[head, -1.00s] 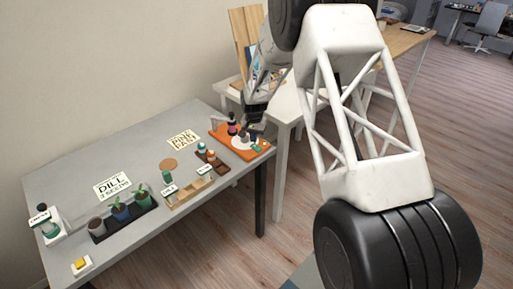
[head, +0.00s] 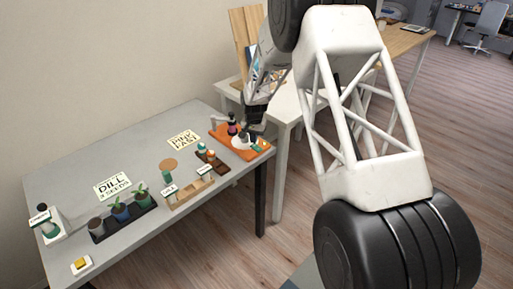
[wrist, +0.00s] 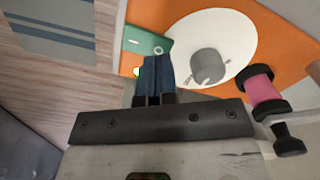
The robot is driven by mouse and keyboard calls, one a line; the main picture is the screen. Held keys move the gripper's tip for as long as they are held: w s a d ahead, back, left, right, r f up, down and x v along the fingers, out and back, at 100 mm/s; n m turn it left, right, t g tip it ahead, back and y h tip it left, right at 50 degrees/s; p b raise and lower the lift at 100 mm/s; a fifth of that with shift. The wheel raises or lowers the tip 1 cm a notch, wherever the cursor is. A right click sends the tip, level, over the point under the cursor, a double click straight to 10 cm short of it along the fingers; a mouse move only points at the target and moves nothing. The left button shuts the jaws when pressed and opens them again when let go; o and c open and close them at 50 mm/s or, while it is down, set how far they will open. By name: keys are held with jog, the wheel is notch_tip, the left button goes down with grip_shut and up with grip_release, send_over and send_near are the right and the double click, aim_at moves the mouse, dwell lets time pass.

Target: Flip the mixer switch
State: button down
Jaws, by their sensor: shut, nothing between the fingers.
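An orange board (head: 224,139) at the right end of the grey table bears a white disc (head: 237,143); I take it for the mixer. In the wrist view the disc (wrist: 238,28) has a grey round knob (wrist: 210,66) on it. A green block (wrist: 147,42) with white marks, seemingly the switch, sits at the board's edge beside the disc. My gripper (wrist: 157,62) is shut and empty, its tips just below the green block in the picture; I cannot tell whether they touch. In the head view my gripper (head: 250,124) is above the board.
A pink and black bottle-like piece (wrist: 263,90) stands right of my fingers. On the table are a brown tray (head: 216,165), a wooden rack (head: 186,196), a black tray of pots (head: 125,226) and signs. A white table (head: 285,105) stands behind. Floor shows beyond the board's edge.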

jog(key=shift+f, duration=1.1)
dwell(1.1)
jog(key=shift+r, duration=3.5)
jog(key=shift+r, duration=0.1)
